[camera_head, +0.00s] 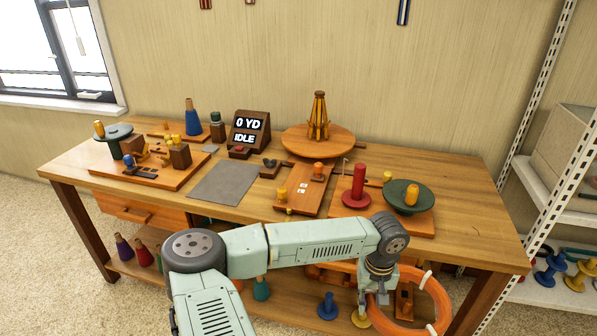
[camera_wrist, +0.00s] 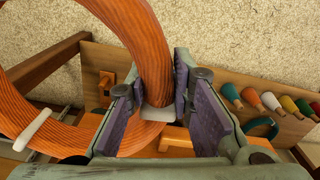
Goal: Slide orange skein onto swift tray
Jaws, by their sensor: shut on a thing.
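The orange skein (camera_head: 444,300) is a large ring of yarn with white ties. It hangs in my gripper (camera_head: 380,294) in front of the bench at the lower right of the head view. In the wrist view, the skein (camera_wrist: 146,50) passes between the purple pads of my gripper (camera_wrist: 163,112), by a white tie. The swift tray (camera_head: 342,148) is a round wooden disc at the back of the bench top, with an upright wooden swift (camera_head: 318,118) at its centre. The skein is apart from the tray, lower and nearer.
The bench top (camera_head: 455,180) holds a red post (camera_head: 358,185), a dark green dish (camera_head: 404,200), a wooden block (camera_head: 300,192), a grey mat (camera_head: 225,181) and a display (camera_head: 248,130). Coloured cones stand on the lower shelf. A white rack (camera_head: 560,150) stands at right.

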